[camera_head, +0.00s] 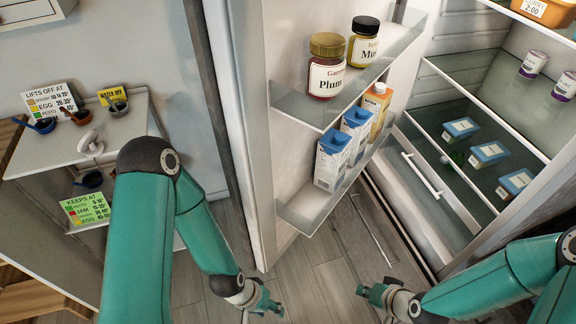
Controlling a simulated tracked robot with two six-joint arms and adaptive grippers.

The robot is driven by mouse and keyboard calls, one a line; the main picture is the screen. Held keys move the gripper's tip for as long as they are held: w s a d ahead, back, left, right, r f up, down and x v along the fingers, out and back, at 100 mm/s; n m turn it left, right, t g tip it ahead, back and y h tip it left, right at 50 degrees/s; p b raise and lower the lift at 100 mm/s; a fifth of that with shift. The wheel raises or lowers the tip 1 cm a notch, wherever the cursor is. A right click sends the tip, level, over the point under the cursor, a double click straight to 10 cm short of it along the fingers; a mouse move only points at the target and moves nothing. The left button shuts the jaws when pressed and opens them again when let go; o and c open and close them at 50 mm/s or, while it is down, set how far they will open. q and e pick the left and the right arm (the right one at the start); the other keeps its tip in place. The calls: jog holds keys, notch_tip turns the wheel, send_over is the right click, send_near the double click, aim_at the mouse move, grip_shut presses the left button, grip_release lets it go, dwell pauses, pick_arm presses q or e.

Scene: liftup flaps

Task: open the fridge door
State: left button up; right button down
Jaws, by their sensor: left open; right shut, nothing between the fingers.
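The fridge door (287,62) stands swung open on the left of the fridge (462,75). Its inner side faces me and shows two door shelves. The upper shelf (292,103) holds two jars, and the lower shelf (300,207) holds cartons. The door's outer face and handle are hidden. My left gripper (268,301) is low, near the door's bottom edge, open and apart from the door as far as I can tell. My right gripper (366,292) is shut and empty, low in front of the fridge. Neither gripper holds the door.
Blue-lidded tubs (489,153) and small jars (534,64) stand on the fridge shelves. A white drawer (425,180) sits low inside. At left, a white shelf unit (135,118) bears cups and signs. Wooden floor (318,283) lies clear between my grippers.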

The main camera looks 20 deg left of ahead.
aim_at(272, 155)
jog(key=w+a+r+n+t+y+b, duration=0.25)
jog(key=w+r, duration=0.25)
jog(key=r, duration=0.4)
jog(key=w+a+r+n+t+y+b, duration=0.2)
jog(key=w+a+r+n+t+y, duration=0.15)
jog(key=w+r, duration=0.45)
jog(key=s+a+r+n+g+y+b, duration=0.2)
jog(key=s+r+n+y, duration=0.15)
jog(key=s+r, duration=0.4)
jog(key=s+a+r+n+g+y+b, duration=0.25)
jog(key=s+r+n, duration=0.2)
jog(key=r, duration=0.55)
pick_arm(q)
notch_tip(272, 155, down, 9)
jog(key=p, duration=0.1)
pick_arm(e)
jog(key=shift+n+t, duration=0.3)
jog(key=shift+t, duration=0.05)
jog(key=x, duration=0.9)
jog(key=w+x, duration=0.1)
jog(key=x, duration=0.3)
jog(key=shift+w+a+r, duration=0.1)
jog(key=shift+a+r, duration=0.05)
jog(key=shift+a, duration=0.05)
pick_arm(q)
jog(key=shift+f, duration=0.1)
